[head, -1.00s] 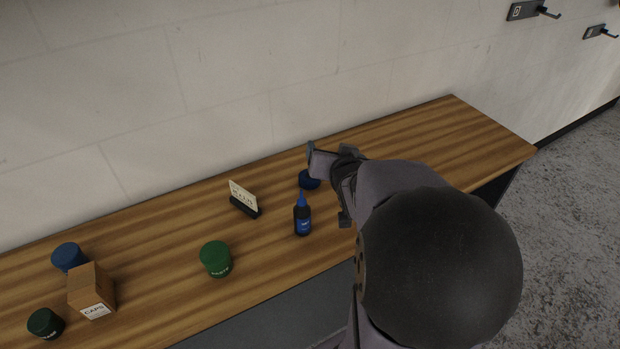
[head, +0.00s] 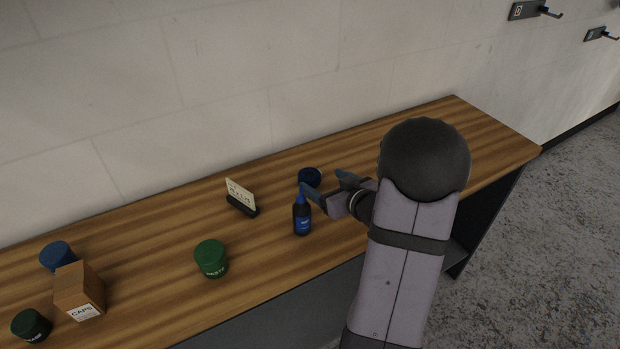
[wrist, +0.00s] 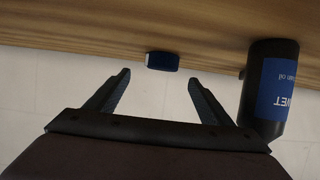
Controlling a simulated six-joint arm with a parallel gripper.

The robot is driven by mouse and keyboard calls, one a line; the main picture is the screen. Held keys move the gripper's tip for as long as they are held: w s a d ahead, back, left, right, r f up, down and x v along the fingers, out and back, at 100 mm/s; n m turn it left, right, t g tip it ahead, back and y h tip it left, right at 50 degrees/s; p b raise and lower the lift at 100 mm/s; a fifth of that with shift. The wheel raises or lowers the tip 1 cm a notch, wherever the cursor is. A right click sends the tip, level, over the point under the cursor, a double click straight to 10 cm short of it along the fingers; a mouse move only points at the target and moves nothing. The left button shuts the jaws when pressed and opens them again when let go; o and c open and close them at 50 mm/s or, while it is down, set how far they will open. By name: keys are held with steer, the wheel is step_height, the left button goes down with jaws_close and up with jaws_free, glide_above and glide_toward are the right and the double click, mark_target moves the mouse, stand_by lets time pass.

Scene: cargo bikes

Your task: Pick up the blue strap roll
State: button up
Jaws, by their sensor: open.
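The blue strap roll (head: 310,177), dark and low, lies on the wooden bench behind the blue-labelled oil bottle. In the wrist view the strap roll (wrist: 162,61) shows ahead of my fingertips, roughly centred between them, with a pale patch on its left end. My gripper (head: 328,188) is open and empty, reaching from the right at low height with its fingers towards the roll. The wrist view shows the gripper's two fingers (wrist: 159,77) spread, with a gap between them and the roll. The dark bottle (head: 302,218) stands upright close to the nearer finger; it shows large at right in the wrist view (wrist: 270,90).
A card in a dark holder (head: 241,198) and a green tub (head: 211,258) stand left of the bottle. A cardboard box (head: 78,288), a blue round container (head: 57,256) and a dark green tub (head: 31,325) are at far left. The wall (head: 200,90) rises behind the bench.

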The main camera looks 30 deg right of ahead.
mark_target(312, 175)
steer(key=shift+p+x, duration=0.65)
steer(key=shift+x, duration=2.55)
steer(key=shift+a+f, duration=0.1)
steer(key=c, duration=1.2)
